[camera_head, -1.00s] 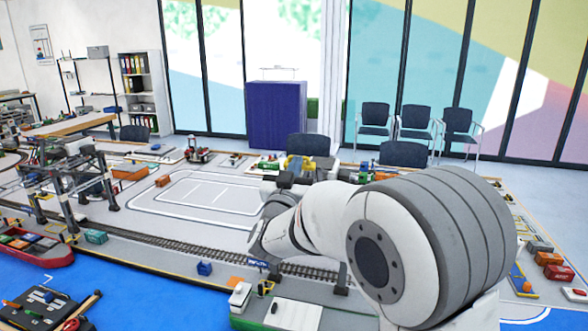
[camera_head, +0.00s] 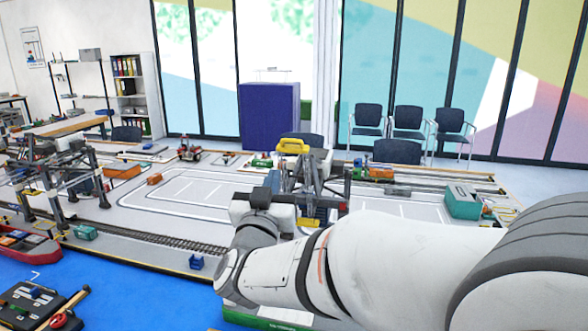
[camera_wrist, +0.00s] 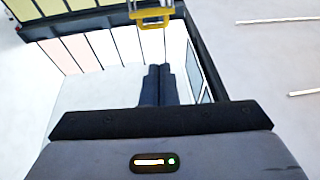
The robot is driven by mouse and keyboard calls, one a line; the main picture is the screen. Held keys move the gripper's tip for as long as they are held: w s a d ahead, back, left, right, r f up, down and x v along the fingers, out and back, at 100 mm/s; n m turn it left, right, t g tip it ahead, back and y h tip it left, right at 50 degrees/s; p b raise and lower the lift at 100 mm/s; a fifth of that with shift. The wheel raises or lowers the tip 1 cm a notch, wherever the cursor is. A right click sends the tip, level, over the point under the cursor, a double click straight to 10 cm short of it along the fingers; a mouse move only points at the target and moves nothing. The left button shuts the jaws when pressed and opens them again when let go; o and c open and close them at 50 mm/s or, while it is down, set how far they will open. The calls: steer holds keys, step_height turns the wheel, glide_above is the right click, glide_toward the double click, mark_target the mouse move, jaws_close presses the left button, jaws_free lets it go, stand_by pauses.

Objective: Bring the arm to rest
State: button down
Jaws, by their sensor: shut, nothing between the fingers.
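My gripper (camera_wrist: 158,72) shows in the wrist view as two dark fingers side by side, shut and empty. In the head view my white and grey arm reaches from the lower right to the middle. Its wrist is raised in front of a crane with a yellow top (camera_head: 292,146), and I cannot make out the fingertips there. A yellow frame (camera_wrist: 152,16) shows beyond the fingers at the top of the wrist view, apart from them.
A gantry crane (camera_head: 62,180) stands on the layout table at the left. A red boat (camera_head: 28,246) lies below it on the blue surface. A railway track (camera_head: 150,234) runs along the front. A teal box (camera_head: 463,203) stands at the right. Chairs (camera_head: 408,120) and a blue cabinet (camera_head: 268,115) are behind.

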steer(key=s+d+f+n+g+y, duration=0.2)
steer(key=d+f+g+y, duration=0.1)
steer(key=d+f+g, duration=0.25)
steer(key=s+d+f+n+g+y, duration=0.2)
steer(key=s+d+f+g+y, duration=0.15)
steer(key=f, duration=0.35)
steer(key=s+d+f+m+g+h, duration=0.1)
steer(key=s+d+f+g+h, duration=0.1)
steer(key=s+d+f+g, duration=0.2)
steer(key=s+d+f+m+g+h, duration=0.2)
steer(key=s+d+f+g, duration=0.2)
steer(key=s+d, duration=0.5)
steer(key=s+g, duration=0.1)
steer(key=s, duration=0.3)
steer(key=shift+d+f, duration=0.35)
steer(key=shift+f, duration=0.05)
